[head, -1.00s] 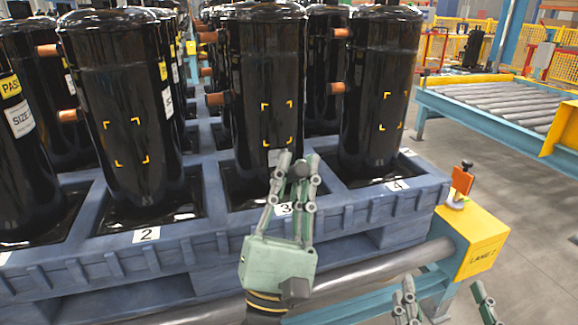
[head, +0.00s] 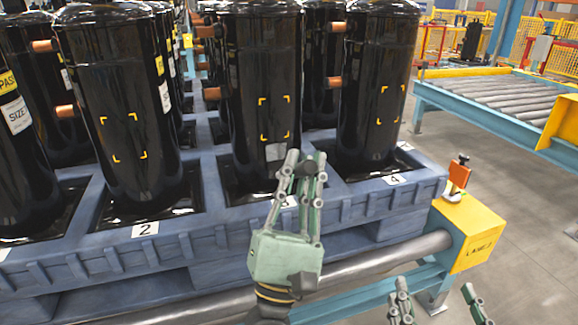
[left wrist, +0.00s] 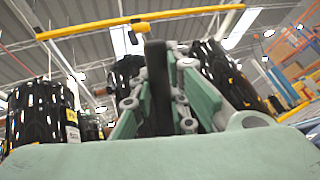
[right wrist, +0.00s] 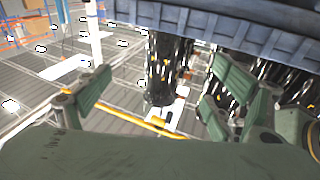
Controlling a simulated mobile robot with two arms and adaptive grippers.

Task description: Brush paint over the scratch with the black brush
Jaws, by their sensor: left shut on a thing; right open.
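My left gripper (head: 303,164) is shut on the black brush, whose dark end (head: 306,170) shows between the fingertips. In the left wrist view the black brush (left wrist: 157,85) stands upright between the fingers. It is in front of the lower part of the black compressor (head: 265,85) in bay 3; I cannot tell whether they touch. Yellow corner marks (head: 263,102) frame an area on that compressor, above the fingertips. A pale grey patch (head: 276,151) lies just below the marks. No scratch is clearly visible. My right gripper (head: 437,290) is open and empty at the lower right.
Other marked compressors stand in bay 2 (head: 120,90) and bay 4 (head: 375,80) of the blue pallet (head: 215,240). A roller conveyor (head: 500,90) is further right, with bare floor between.

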